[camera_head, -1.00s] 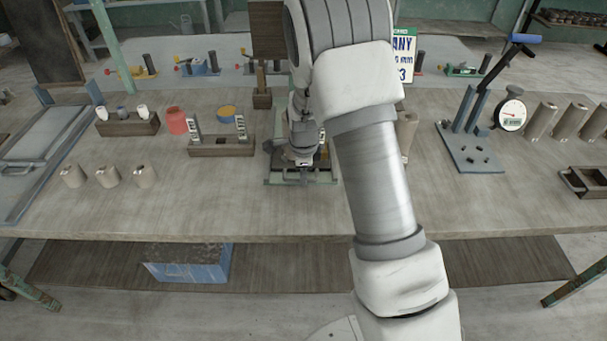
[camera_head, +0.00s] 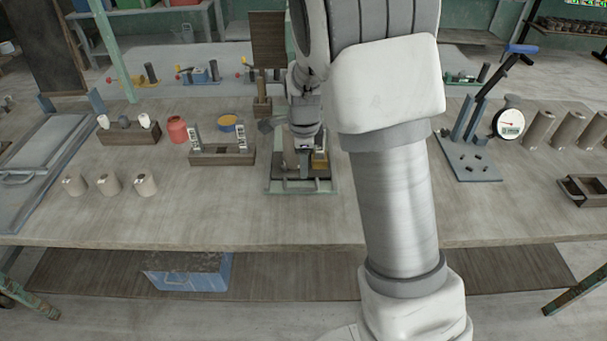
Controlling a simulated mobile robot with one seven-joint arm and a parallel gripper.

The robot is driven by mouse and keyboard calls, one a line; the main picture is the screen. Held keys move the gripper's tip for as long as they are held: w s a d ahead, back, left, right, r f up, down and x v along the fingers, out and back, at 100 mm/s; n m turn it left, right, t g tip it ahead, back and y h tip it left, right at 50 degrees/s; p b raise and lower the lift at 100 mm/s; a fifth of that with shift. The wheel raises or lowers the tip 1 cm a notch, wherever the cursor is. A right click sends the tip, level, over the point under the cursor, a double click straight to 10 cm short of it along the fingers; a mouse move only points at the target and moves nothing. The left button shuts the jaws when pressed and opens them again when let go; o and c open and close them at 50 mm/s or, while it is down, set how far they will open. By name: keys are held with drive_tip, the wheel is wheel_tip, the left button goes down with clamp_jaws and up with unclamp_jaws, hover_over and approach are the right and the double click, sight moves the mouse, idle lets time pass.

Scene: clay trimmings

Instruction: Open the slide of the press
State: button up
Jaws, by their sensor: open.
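A low device with a green-edged base (camera_head: 302,187) stands on the bench at the middle. It holds dark and pale blocks and a small yellow-brown block (camera_head: 320,160) at its right. I take it to be the press, but its slide cannot be made out clearly. My gripper (camera_head: 304,147) is over the back part of this device, pointing down and open. Its fingertips are small and partly lost against the device, so contact cannot be told. My forearm covers the bench just right of it.
A lever stand with a blue handle (camera_head: 522,49) and a round dial (camera_head: 508,123) stand at the right. A wooden rack (camera_head: 222,158) and a red jar (camera_head: 177,130) are to the left. The bench front (camera_head: 200,215) is clear.

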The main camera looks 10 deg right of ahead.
wheel_tip(320, 180, up, 7)
drive_tip(key=s, duration=0.1)
drive_tip(key=shift+s+r, duration=0.15)
drive_tip(key=shift+a, duration=0.1)
drive_tip(key=s+d+r+n+t+y, duration=0.1)
drive_tip(key=s+r+n+t, duration=0.1)
drive_tip(key=s+r+n, duration=0.9)
drive_tip(key=s+r+n+t, duration=0.1)
drive_tip(key=s+n, duration=0.8)
drive_tip(key=s, duration=0.5)
drive_tip(key=shift+s+d+r+t+h, duration=0.15)
drive_tip(key=shift+s+d+t+h, duration=0.15)
drive_tip(key=shift+d, duration=0.1)
drive_tip(key=shift+w, duration=0.1)
idle(0.7)
